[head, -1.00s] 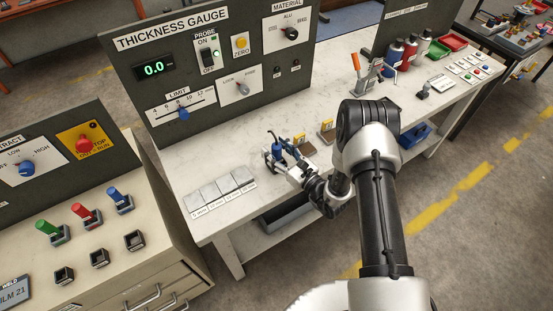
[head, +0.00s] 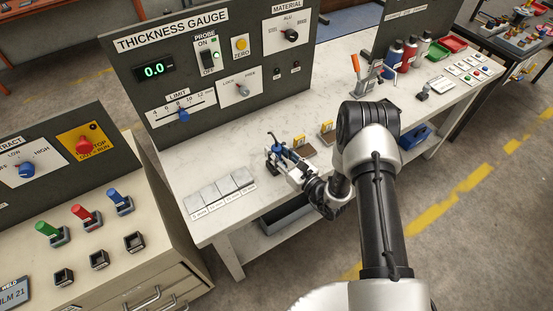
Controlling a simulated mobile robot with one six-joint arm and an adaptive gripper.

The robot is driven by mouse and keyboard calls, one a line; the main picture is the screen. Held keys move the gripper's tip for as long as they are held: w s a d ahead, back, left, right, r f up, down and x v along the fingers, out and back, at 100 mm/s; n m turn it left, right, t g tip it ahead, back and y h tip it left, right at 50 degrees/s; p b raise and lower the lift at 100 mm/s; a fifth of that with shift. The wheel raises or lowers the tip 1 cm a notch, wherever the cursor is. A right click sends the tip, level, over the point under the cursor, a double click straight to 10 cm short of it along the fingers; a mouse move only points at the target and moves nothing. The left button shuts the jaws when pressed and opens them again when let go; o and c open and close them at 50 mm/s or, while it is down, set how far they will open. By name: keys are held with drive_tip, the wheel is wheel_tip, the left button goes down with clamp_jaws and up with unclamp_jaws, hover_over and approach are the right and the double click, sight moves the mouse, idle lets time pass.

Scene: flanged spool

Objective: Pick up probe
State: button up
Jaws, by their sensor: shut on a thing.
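The probe (head: 278,149) is a small blue piece with a black cable-like end sticking up from it. It is at the end of my arm, near the middle of the thickness gauge bench. My gripper (head: 279,157) is shut on the probe. The fingers and the lower part of the probe are small and partly hidden, so I cannot tell whether it touches its holder or the bench top.
Grey sample blocks (head: 222,190) lie in a row left of my gripper. The gauge panel (head: 215,80) stands behind. Bare bench top (head: 210,150) lies between.

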drive_tip(key=shift+r, duration=0.1)
wheel_tip(320, 180, up, 20)
drive_tip(key=p, duration=0.4)
drive_tip(key=shift+d, duration=0.1)
idle(0.8)
